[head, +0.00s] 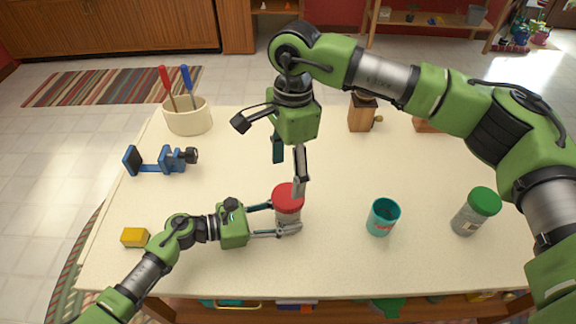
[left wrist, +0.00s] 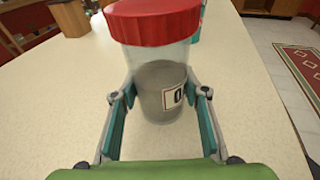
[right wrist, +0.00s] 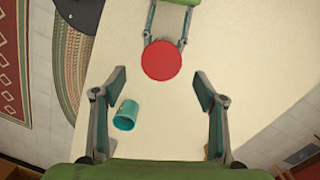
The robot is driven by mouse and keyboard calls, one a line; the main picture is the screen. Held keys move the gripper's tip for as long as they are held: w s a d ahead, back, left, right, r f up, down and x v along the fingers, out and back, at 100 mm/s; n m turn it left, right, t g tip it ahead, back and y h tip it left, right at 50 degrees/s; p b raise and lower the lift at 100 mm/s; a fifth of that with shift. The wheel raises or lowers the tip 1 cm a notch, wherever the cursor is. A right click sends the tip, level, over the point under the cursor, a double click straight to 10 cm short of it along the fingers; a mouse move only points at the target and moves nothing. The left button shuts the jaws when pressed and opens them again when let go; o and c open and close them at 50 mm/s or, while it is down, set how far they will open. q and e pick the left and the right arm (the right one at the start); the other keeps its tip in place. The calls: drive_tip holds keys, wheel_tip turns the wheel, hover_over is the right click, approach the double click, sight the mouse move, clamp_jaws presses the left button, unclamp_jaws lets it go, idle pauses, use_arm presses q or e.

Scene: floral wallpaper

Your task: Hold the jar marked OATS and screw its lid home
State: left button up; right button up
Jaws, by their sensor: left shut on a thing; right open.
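The clear jar (head: 289,216) with grey contents stands upright on the table; it also shows in the left wrist view (left wrist: 160,88). Its label (left wrist: 174,98) shows an "O", the rest hidden by a finger. A red lid (head: 287,194) sits on its top and looks level; how tight it is I cannot tell. My left gripper (head: 286,219) is shut on the jar's body from the left. My right gripper (head: 289,170) points down above the lid, open and empty. In the right wrist view the lid (right wrist: 161,60) lies apart from and beyond the fingertips.
A teal cup (head: 382,218) and a green-lidded jar (head: 474,212) stand to the right. A crock with red and blue handled tools (head: 187,117), a blue vise (head: 160,162) and a yellow block (head: 134,237) are on the left. A wooden grinder (head: 362,113) is at the back.

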sight(288, 195)
drive_tip(key=m, duration=0.5)
drive_tip(key=shift+r, duration=0.25)
drive_tip(key=m, duration=0.5)
drive_tip(key=shift+r+t+h, duration=0.15)
drive_tip(key=shift+t+h, duration=0.15)
drive_tip(key=shift+t, duration=0.1)
drive_tip(key=shift+m, duration=0.3)
drive_tip(key=shift+f, duration=4.35)
drive_tip(key=n, duration=0.5)
drive_tip(key=shift+n, duration=0.4)
drive_tip(key=shift+s, duration=0.1)
